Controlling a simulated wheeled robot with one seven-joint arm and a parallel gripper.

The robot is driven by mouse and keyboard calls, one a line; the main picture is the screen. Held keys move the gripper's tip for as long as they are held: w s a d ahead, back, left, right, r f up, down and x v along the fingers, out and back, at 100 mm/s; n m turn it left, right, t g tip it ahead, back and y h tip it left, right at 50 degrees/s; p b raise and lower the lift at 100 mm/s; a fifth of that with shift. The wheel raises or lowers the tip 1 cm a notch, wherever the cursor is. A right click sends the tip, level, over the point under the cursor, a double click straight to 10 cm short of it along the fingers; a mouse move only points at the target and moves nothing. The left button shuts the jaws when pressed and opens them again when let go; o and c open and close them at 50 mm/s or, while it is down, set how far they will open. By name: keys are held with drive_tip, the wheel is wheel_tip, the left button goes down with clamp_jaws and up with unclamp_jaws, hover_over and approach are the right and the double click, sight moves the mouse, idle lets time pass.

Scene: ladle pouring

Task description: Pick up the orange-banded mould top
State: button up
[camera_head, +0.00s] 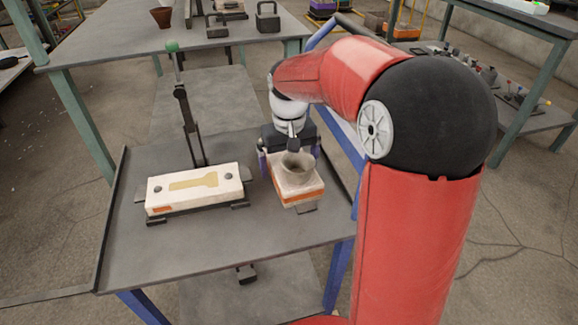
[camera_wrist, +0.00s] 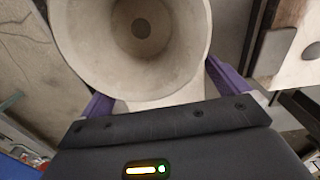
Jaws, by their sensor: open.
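The orange-banded mould top (camera_head: 300,196) is a pale block with an orange band and a grey pouring cup (camera_head: 297,168) on it. It stands on the right part of the dark table, on a dark support. In the wrist view the round cup (camera_wrist: 135,75) fills the upper left. My gripper (camera_head: 290,158) is at the far end of the block, with its purple fingers open on both sides. In the wrist view the gripper (camera_wrist: 160,97) has a finger at each side of the cup. Finger contact with the block cannot be told.
A pale mould half (camera_head: 165,200) with a yellowish cavity lies to the left in a black fixture. A tall lever with a green knob (camera_head: 172,47) rises behind it. The dark table (camera_head: 190,255) is clear in front. A back bench (camera_head: 100,45) holds a brown cup and weights.

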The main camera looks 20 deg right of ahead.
drive_tip(key=c, duration=1.7)
drive_tip(key=shift+r, duration=0.2)
wheel_tip(320, 180, up, 20)
drive_tip(key=shift+f+p, duration=0.15)
drive_tip(key=shift+p, duration=0.65)
